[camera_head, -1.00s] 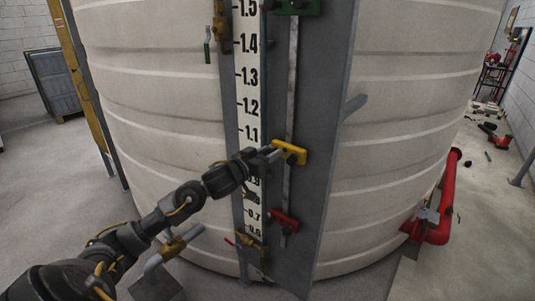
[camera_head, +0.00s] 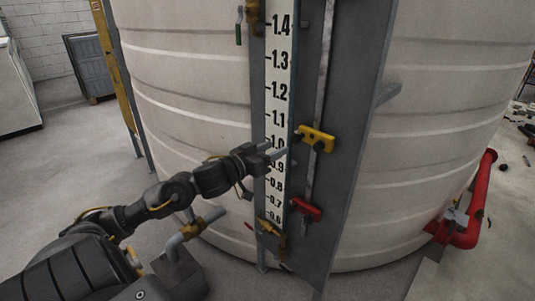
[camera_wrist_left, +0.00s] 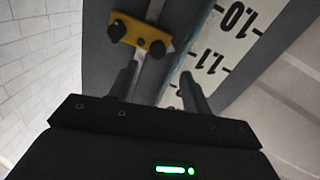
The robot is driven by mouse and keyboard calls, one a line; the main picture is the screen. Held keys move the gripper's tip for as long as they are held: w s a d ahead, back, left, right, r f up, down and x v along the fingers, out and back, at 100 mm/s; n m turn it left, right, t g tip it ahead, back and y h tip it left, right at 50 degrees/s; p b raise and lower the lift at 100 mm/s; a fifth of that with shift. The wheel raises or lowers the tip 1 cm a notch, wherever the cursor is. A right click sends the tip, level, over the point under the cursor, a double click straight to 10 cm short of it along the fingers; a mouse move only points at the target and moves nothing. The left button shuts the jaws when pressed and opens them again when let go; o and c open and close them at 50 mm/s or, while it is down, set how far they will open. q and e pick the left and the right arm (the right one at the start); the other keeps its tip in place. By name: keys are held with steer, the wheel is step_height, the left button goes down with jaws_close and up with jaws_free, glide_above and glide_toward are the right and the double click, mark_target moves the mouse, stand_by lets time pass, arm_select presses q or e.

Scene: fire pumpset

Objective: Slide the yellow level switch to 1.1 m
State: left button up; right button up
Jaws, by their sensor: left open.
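The yellow level switch (camera_head: 317,138) sits on a vertical rail beside the number scale (camera_head: 276,85), roughly level with the 1.0 to 1.1 marks. In the left wrist view the yellow switch (camera_wrist_left: 141,34) is a bar with two dark knobs, beyond my fingers. My left gripper (camera_head: 283,150) is open and empty, left of and slightly below the switch, apart from it. Its two fingers also show in the left wrist view (camera_wrist_left: 160,84). My right gripper is not in view.
A red switch (camera_head: 306,209) sits lower on the same rail. Brass valves (camera_head: 270,235) are near the scale's foot. The big white tank (camera_head: 190,90) stands behind. A red pipe (camera_head: 475,205) is at the right. A yellow post (camera_head: 115,75) is at the left.

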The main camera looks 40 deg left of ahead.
arm_select(q)
steer(key=shift+s, duration=0.65)
